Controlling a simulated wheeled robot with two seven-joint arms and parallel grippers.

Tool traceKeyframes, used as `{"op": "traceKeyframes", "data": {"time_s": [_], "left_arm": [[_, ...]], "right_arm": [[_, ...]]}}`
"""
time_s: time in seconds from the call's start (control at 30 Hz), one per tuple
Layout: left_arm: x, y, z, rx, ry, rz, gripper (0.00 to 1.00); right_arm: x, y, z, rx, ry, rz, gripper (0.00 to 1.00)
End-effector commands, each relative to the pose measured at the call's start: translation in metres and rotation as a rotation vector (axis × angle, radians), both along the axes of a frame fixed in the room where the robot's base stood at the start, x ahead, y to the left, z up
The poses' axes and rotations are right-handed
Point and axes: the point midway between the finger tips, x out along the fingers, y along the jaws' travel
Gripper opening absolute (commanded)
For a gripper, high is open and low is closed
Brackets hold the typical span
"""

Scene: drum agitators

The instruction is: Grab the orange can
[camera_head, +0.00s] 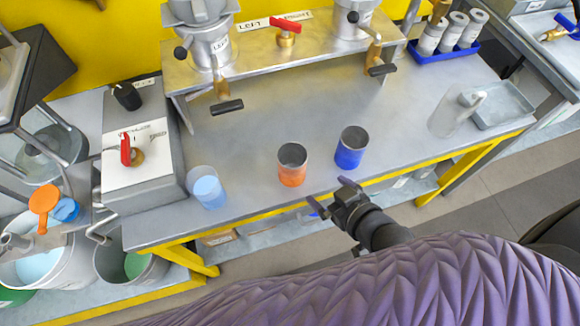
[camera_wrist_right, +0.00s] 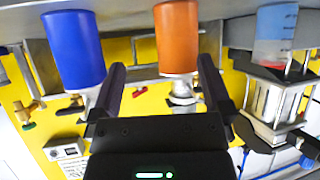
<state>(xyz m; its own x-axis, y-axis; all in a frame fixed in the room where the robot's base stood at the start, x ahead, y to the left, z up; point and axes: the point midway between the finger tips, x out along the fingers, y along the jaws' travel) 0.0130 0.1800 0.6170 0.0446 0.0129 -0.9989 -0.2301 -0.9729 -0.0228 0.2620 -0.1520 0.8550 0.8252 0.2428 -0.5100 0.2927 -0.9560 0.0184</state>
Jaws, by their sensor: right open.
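The orange can (camera_head: 292,172) stands upright and open-topped near the front edge of the grey table (camera_head: 270,115). My right gripper (camera_head: 329,193) is open and empty at the table's front edge, in front of and a little right of the can, not touching it. In the right wrist view the orange can (camera_wrist_right: 177,40) shows beyond the fingertips (camera_wrist_right: 161,66), between their lines but nearer one finger; this view looks upside down. A blue can (camera_head: 351,150) stands right of the orange one and also shows in the wrist view (camera_wrist_right: 74,50). My left gripper is not seen.
A clear cup with light blue liquid (camera_head: 207,188) stands left of the orange can. A clear jug (camera_head: 455,112) and a grey tray (camera_head: 500,106) are at the right. A raised metal stand with valves (camera_head: 285,40) is behind. The table's middle is clear.

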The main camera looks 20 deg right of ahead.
Motion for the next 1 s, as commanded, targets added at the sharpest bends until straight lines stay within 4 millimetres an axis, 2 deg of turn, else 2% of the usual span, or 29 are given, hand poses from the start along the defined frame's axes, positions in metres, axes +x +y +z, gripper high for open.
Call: {"op": "traceKeyframes", "data": {"time_s": [0.03, 0.1, 0.17, 0.43, 0.6, 0.7, 0.93, 0.97, 1.0], "left_arm": [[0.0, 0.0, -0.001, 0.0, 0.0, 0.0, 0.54], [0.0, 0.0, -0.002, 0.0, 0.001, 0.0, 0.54], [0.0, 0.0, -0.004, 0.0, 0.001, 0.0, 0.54], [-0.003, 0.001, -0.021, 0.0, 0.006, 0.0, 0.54], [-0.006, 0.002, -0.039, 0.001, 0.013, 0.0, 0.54], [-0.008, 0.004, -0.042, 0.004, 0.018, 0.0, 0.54], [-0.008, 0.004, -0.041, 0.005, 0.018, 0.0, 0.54], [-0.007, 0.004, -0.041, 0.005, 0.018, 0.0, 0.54], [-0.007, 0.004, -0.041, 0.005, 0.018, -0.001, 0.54]], "right_arm": [[0.004, 0.006, 0.018, 0.02, -0.044, 0.018, 1.0], [0.008, 0.013, 0.039, 0.044, -0.094, 0.038, 1.0], [0.012, 0.017, 0.05, 0.058, -0.122, 0.05, 1.0], [0.051, 0.033, 0.034, 0.065, -0.132, 0.053, 1.0], [0.079, 0.046, 0.014, 0.065, -0.131, 0.053, 1.0], [0.091, 0.05, 0.011, 0.064, -0.13, 0.052, 1.0], [0.093, 0.051, 0.012, 0.062, -0.13, 0.053, 1.0], [0.093, 0.051, 0.013, 0.062, -0.13, 0.053, 0.96], [0.093, 0.051, 0.013, 0.062, -0.13, 0.053, 0.87]]}}
